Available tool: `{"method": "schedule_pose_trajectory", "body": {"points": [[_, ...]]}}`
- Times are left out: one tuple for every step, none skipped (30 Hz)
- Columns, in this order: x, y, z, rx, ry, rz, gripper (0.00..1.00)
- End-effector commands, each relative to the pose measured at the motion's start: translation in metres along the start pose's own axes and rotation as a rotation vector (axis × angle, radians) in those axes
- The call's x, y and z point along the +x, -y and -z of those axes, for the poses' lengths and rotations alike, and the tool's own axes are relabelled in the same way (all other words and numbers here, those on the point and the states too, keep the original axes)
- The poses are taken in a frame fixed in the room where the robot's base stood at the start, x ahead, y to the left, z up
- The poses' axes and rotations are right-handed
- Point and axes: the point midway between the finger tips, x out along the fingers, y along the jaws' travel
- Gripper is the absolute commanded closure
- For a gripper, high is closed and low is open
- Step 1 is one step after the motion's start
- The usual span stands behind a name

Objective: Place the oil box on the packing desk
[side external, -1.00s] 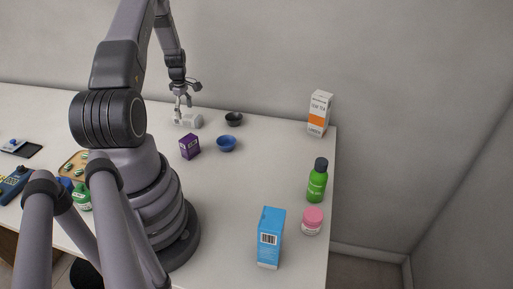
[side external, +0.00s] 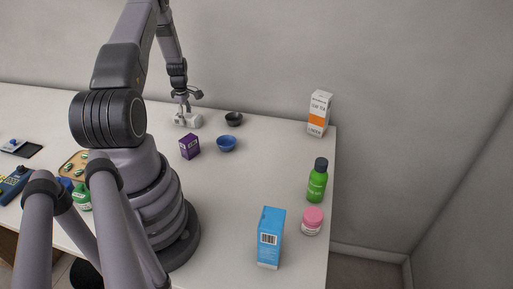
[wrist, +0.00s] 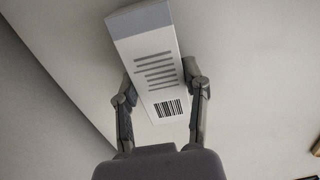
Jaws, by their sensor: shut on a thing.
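A white box with a grey end (wrist: 160,65) lies in the wrist view, its printed lines and barcode facing me. It is also the small pale box (side external: 192,121) lying at the back of the counter in the side view. No product name is readable on it, so I cannot tell if it is the oil box. My gripper (side external: 184,117) is down at this box, and in the wrist view its two fingers are shut on the box's long sides (wrist: 160,84). The white counter (side external: 240,185) is under it; I cannot tell which surface is the packing desk.
A purple box (side external: 190,146), a blue bowl (side external: 227,144) and a dark bowl (side external: 233,119) stand close by. An orange-and-white box (side external: 319,114), green bottle (side external: 317,182), pink-lidded jar (side external: 312,222) and blue box (side external: 270,238) stand at right. A tray (side external: 66,163) is at left.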

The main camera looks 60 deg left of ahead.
Motion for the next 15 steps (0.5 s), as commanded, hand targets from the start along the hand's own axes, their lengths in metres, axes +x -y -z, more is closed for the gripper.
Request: {"method": "schedule_pose_trajectory", "body": {"points": [[0.0,0.0,0.0,0.0,0.0,0.0,0.93],[0.0,0.0,0.0,0.0,0.0,0.0,0.93],[0.0,0.0,0.0,0.0,0.0,0.0,0.93],[0.0,0.0,0.0,0.0,0.0,0.0,0.93],[0.0,0.0,0.0,0.0,0.0,0.0,0.93],[0.0,0.0,0.0,0.0,0.0,0.0,0.93],[-0.001,0.0,0.0,0.0,0.0,0.0,0.93],[-0.002,0.0,0.0,0.0,0.0,-0.001,0.93],[-0.004,-0.001,0.0,0.0,0.0,-0.001,0.93],[-0.006,-0.001,0.0,0.0,-0.001,-0.002,0.93],[-0.008,-0.001,0.0,0.0,-0.001,-0.002,0.93],[-0.012,-0.001,0.0,0.0,-0.001,-0.003,0.93],[-0.016,-0.001,0.0,0.0,-0.001,-0.003,0.93],[-0.021,-0.001,0.0,0.0,-0.001,-0.003,0.93],[-0.028,-0.001,0.0,0.0,-0.001,-0.003,0.93]]}}
